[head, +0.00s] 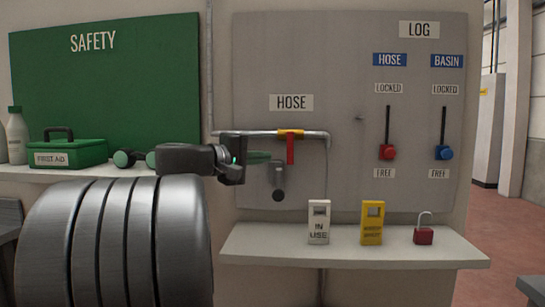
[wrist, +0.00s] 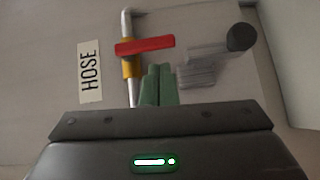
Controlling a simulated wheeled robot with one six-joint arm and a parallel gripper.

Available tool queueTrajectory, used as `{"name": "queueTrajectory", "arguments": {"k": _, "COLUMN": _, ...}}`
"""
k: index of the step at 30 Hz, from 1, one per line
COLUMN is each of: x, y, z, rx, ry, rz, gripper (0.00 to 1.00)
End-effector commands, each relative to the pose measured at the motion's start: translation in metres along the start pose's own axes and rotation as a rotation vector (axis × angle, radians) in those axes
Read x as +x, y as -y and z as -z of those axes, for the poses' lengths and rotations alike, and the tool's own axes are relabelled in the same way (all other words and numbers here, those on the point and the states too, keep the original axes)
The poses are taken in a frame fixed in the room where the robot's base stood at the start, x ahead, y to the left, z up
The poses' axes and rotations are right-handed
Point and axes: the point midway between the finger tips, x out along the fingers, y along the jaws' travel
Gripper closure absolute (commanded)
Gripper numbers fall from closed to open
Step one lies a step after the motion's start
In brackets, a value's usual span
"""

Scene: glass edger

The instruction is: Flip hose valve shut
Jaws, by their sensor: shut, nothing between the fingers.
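The hose valve has a yellow body (wrist: 130,64) on a grey pipe and a red lever. In the head view the red lever (head: 290,149) hangs straight down, crosswise to the horizontal pipe (head: 255,134). In the wrist view the lever (wrist: 146,45) also lies across the pipe. My gripper (head: 266,157) is shut and empty, its green fingers just left of the lever and below the pipe in the head view. The fingers (wrist: 158,85) also show in the wrist view, with a visible gap to the lever; I cannot tell the depth between them.
A grey outlet with a dark end (head: 278,194) sticks out below the valve. A shelf (head: 350,245) below holds a white tag (head: 319,232), a yellow tag (head: 372,232) and a red padlock (head: 423,236). Red (head: 387,153) and blue (head: 444,153) sliders are on the right.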

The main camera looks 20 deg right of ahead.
Motion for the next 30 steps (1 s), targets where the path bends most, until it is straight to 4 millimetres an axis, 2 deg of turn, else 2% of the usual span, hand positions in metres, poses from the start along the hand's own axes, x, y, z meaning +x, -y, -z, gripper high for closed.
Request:
{"name": "queueTrajectory", "arguments": {"k": 1, "x": -0.013, "y": -0.001, "z": 0.001, "rx": -0.001, "ry": -0.005, "rz": 0.0, "gripper": 1.0}}
{"name": "queueTrajectory", "arguments": {"k": 6, "x": -0.046, "y": -0.001, "z": 0.001, "rx": 0.0, "ry": -0.006, "rz": 0.001, "gripper": 1.0}}
{"name": "queueTrajectory", "arguments": {"k": 13, "x": -0.079, "y": 0.0, "z": 0.001, "rx": -0.001, "ry": -0.004, "rz": 0.0, "gripper": 1.0}}
{"name": "queueTrajectory", "arguments": {"k": 19, "x": -0.091, "y": 0.0, "z": 0.0, "rx": -0.001, "ry": -0.002, "rz": 0.0, "gripper": 1.0}}
{"name": "queueTrajectory", "arguments": {"k": 30, "x": -0.093, "y": 0.0, "z": 0.0, "rx": -0.001, "ry": 0.0, "rz": 0.0, "gripper": 1.0}}
